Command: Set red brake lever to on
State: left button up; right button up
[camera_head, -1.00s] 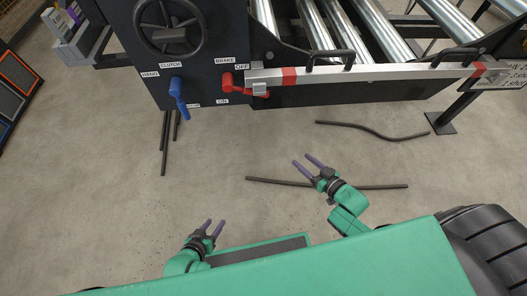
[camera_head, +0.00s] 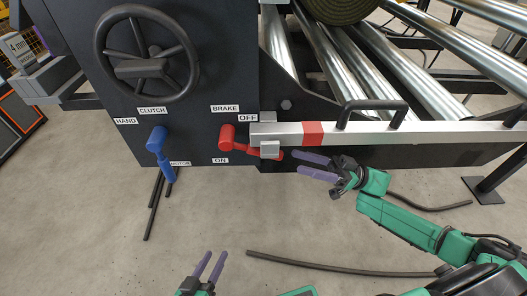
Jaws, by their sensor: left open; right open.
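The red brake lever (camera_head: 228,139) is on the black machine panel, between the OFF label (camera_head: 248,118) above and the ON label (camera_head: 220,161) below. Its arm points right, slightly downward, and passes partly behind a metal bracket on the silver bar. My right gripper (camera_head: 307,166) is open and empty, just right of the lever's tip, its fingers pointing left; I cannot tell the exact gap in depth. My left gripper (camera_head: 209,268) is open and empty at the bottom of the view, low and well away from the lever.
A blue clutch lever (camera_head: 160,151) hangs left of the brake lever, below a black handwheel (camera_head: 147,56). Dark rods (camera_head: 340,268) lie on the floor.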

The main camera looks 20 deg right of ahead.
jog(key=b+x, duration=0.1)
jog(key=x, duration=0.9)
jog(key=shift+a+r, duration=0.1)
jog(key=shift+a, duration=0.15)
grip_shut()
dwell(0.8)
